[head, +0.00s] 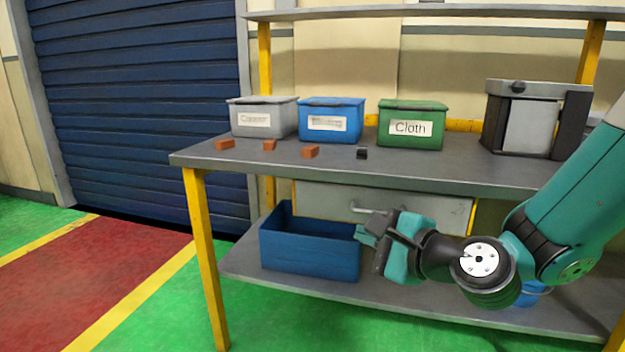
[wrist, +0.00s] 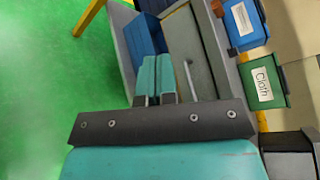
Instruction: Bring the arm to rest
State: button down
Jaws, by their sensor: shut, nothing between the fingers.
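My gripper (head: 364,236) is in front of the workbench, below the tabletop's front edge, at the height of the drawer. Its teal fingers are shut and empty. In the wrist view the fingers (wrist: 165,75) lie side by side, pointing toward the bench. My teal and black arm comes in from the right side of the head view. In the head view the gripper overlaps the right end of the open blue bin on the lower shelf; I cannot tell how far apart they are.
The workbench top (head: 440,168) carries a grey bin (head: 262,118), a blue bin (head: 331,120), a green Cloth bin (head: 411,125), several small brown blocks and a grey machine (head: 530,118). The open blue bin (head: 310,255) sits below. A drawer (head: 330,205) is under the top. Green floor at left is clear.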

jog(key=s+a+n+g+y, duration=0.1)
jog(key=s+a+n+g, duration=0.2)
jog(key=s+n+g, duration=0.35)
jog(key=s+d+n+g+h, duration=0.3)
jog(key=s+d+n, duration=0.1)
jog(key=s+n, duration=0.4)
jog(key=s+d+n+g+h, duration=0.3)
jog(key=s+d+n, duration=0.1)
jog(key=s+n, duration=0.4)
notch_tip(320, 180, up, 26)
jog(key=s+p, duration=0.1)
jog(key=p, duration=2.4)
jog(key=shift+d+f+n+h+p, duration=0.2)
jog(key=shift+d+n+h+p, duration=0.1)
jog(key=shift+n+p, duration=0.05)
